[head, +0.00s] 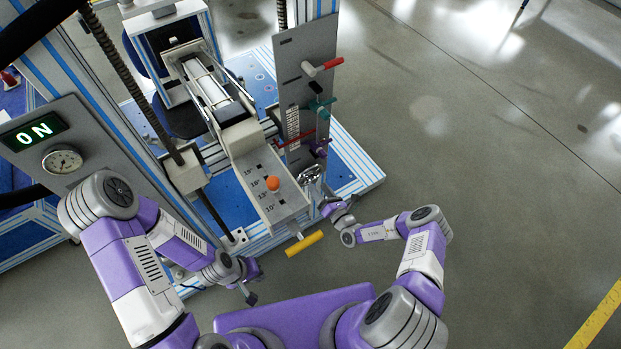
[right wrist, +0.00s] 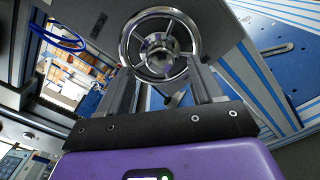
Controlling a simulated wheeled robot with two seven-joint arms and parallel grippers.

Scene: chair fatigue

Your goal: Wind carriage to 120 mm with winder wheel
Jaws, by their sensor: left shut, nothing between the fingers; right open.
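The winder wheel (head: 310,175) is a small chrome handwheel beside the right side of the grey angle plate. In the right wrist view the chrome wheel (right wrist: 127,42) shows its rim, spokes and hub just beyond the fingertips. My right gripper (head: 324,202) is open in front of it; its fingers (right wrist: 163,75) stand apart at the wheel's lower rim, and contact cannot be told. The carriage cannot be surely picked out. My left gripper (head: 250,297) is shut and empty, low in front of the machine.
Red (head: 332,64) and teal (head: 322,103) handles jut from the panel. Floor at right is clear.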

